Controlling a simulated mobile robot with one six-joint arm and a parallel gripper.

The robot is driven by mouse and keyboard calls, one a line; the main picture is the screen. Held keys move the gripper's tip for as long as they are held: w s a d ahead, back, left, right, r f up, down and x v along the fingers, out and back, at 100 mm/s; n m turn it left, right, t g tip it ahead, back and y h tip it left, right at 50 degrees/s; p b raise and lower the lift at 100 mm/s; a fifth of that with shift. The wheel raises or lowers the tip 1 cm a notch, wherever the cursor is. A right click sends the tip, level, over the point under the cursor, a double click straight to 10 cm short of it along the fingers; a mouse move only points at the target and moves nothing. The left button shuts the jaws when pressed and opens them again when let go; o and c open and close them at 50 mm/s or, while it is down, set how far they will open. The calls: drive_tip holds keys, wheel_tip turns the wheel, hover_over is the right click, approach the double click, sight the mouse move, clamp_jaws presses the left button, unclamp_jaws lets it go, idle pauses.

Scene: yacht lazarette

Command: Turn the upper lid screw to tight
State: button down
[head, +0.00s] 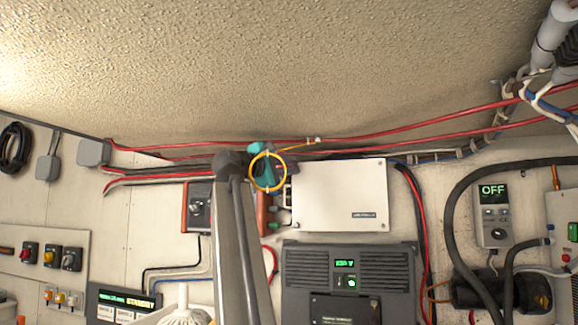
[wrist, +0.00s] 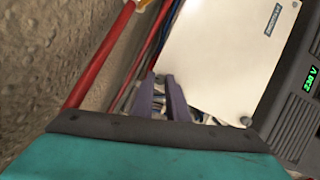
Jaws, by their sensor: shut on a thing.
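The white junction box with its flat lid (head: 340,195) is on the wall, and it also fills the upper middle of the wrist view (wrist: 215,50). My gripper (wrist: 164,77) has its two purple-grey fingers at the lid's near-left corner. The fingertips are close together and shut on the upper lid screw, which they hide. In the head view my gripper (head: 287,168) is at the box's upper left corner, partly behind my arm.
Red cables (head: 420,129) run along the top of the wall, close beside my gripper. A dark grey inverter unit (head: 350,262) sits just below the box. Black hoses (head: 455,215) are at the right.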

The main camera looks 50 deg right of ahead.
drive_tip(key=shift+s+m, duration=0.15)
drive_tip(key=shift+m, duration=0.25)
drive_tip(key=c, duration=1.7)
unclamp_jaws()
drive_tip(key=shift+s+d, duration=0.1)
drive_tip(key=shift+d, duration=0.05)
drive_tip(key=shift+c, duration=0.2)
drive_tip(key=shift+a, duration=0.2)
drive_tip(key=shift+a+p, duration=0.45)
drive_tip(key=shift+a, duration=0.05)
drive_tip(key=s+a+f+p, duration=0.1)
drive_tip(key=a+p, duration=0.3)
drive_tip(key=a, duration=0.8)
drive_tip(key=shift+a+p, duration=0.25)
drive_tip(key=shift+p, duration=0.05)
drive_tip(key=shift+f, duration=0.15)
